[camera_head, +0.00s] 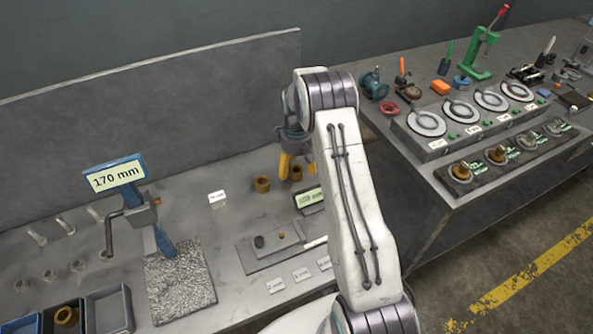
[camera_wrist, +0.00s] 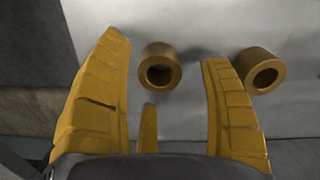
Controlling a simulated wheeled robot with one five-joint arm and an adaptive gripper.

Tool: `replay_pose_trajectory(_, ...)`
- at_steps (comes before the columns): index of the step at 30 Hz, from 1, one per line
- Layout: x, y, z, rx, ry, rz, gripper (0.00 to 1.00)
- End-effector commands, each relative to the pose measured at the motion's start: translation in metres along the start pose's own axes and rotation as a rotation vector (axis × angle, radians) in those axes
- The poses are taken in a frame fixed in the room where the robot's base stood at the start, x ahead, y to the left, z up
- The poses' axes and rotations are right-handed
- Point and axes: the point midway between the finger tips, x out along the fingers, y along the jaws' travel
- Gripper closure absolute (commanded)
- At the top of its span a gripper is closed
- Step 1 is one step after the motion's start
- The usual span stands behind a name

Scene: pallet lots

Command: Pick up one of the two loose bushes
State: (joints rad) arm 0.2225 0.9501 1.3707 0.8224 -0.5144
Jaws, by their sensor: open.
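Two brass-coloured bushes stand on the grey bench, apart from each other. In the head view one bush (camera_head: 262,184) stands in the open left of my gripper (camera_head: 296,164), and the other bush (camera_head: 297,173) is at the yellow fingers. In the wrist view one hollow bush (camera_wrist: 160,53) is seen between the fingertips of my open gripper (camera_wrist: 164,50), with a gap on both sides. The other bush (camera_wrist: 247,61) is just outside the right finger. My gripper is empty. Its height above the bench is hard to tell.
A gauge block plate (camera_head: 270,258) and a small green display (camera_head: 309,198) are in front of the bushes. A blue stand reading 170 mm (camera_head: 115,176) is to the left, with bins (camera_head: 110,310) below. A grey back panel (camera_head: 150,105) rises behind.

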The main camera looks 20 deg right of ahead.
Motion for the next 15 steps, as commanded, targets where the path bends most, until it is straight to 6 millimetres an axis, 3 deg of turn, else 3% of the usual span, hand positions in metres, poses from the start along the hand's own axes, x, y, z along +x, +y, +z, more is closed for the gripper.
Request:
replay_pose_trajectory(6,0.017,0.0,0.0,0.0,0.001,0.001,0.29)
replay_pose_trajectory(15,0.02,0.0,0.0,0.0,0.001,0.001,0.29)
